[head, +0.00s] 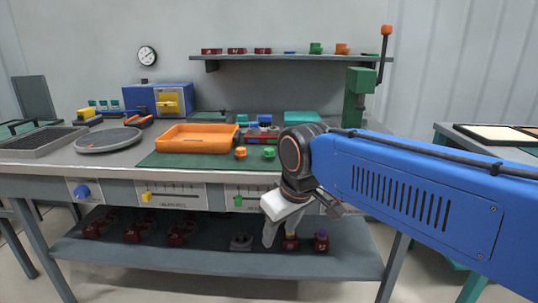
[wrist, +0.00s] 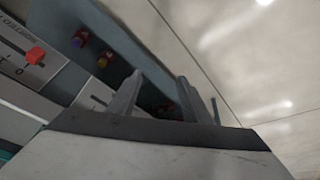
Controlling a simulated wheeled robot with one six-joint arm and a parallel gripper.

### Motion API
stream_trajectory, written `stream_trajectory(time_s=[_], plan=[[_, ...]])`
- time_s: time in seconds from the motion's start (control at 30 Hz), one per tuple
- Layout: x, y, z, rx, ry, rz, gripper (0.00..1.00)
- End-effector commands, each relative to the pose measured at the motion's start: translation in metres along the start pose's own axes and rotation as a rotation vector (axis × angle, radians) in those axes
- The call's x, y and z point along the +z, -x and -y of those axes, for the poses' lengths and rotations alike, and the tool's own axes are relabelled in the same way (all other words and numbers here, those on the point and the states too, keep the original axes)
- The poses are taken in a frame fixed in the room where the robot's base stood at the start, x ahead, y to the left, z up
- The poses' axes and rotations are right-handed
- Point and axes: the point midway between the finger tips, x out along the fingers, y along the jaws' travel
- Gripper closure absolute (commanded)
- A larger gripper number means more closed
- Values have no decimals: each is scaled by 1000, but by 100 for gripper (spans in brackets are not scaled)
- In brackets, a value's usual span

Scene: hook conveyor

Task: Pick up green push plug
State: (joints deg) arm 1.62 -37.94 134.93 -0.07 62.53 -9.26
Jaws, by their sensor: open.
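A small green plug (head: 269,153) stands on the dark green mat (head: 190,161) near the front edge of the bench. A similar orange plug (head: 240,153) stands just to its left. My gripper (head: 270,236) hangs in front of the bench, below the bench top and below the green plug, well apart from it. In the wrist view my gripper (wrist: 159,76) shows two fingers spread apart with nothing between them. The green plug does not show in the wrist view.
An orange tray (head: 197,148) lies left of the plugs. Behind them are a small red and blue fixture (head: 262,133) and a teal box (head: 302,118). A green lever press (head: 359,98) stands at the right. The lower shelf (head: 200,262) holds several dark red parts.

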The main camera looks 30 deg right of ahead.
Motion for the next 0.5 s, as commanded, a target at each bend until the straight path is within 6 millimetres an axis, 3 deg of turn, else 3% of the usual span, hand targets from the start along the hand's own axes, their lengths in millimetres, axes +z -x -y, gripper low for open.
stream_trajectory(time_s=[0.1,0.5], plan=[[-44,30,-14,-1,85,39,55],[-169,110,-65,-42,382,165,55]])
